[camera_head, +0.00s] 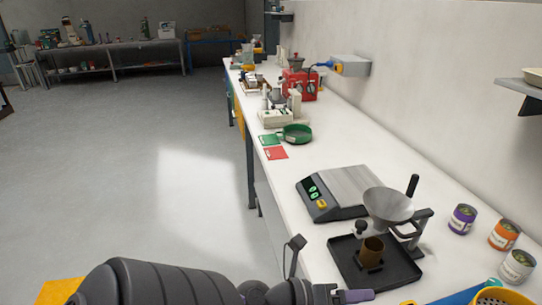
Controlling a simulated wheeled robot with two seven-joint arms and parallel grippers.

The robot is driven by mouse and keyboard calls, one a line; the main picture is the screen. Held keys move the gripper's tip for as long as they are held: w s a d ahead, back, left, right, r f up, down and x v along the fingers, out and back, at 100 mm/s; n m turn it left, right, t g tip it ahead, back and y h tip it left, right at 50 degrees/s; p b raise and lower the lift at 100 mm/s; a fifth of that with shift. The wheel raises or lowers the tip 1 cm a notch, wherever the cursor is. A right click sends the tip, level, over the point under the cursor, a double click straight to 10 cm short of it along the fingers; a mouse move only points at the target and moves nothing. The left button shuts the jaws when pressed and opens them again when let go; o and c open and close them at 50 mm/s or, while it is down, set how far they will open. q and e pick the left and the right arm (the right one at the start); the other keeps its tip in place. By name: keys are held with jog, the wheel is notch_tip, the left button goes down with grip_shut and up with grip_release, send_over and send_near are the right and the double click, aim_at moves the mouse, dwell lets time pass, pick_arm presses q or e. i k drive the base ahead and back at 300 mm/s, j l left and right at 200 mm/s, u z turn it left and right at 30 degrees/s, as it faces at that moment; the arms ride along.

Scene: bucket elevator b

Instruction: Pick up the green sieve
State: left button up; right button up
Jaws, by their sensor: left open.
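The green sieve (296,134) is a round, shallow pan with a green rim. It sits on the white bench, well beyond the scale, beside a green card (271,140) and a red card (276,153). My left arm comes in low from the left. My left gripper (352,296) is at the bottom edge, near the front of the black tray, far from the green sieve and apart from it. It is open, and its lower part is cut off by the frame. My right gripper is not in view.
A scale (345,187), a metal funnel on a stand (387,204) and a black tray (345,245) with a brown cup (372,250) stand between. Several cans (462,219) line the right. A yellow perforated pan (492,298) is at bottom right. A red machine (300,83) stands farther back.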

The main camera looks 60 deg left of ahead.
aim_at(295, 134)
jog(key=u, duration=1.9)
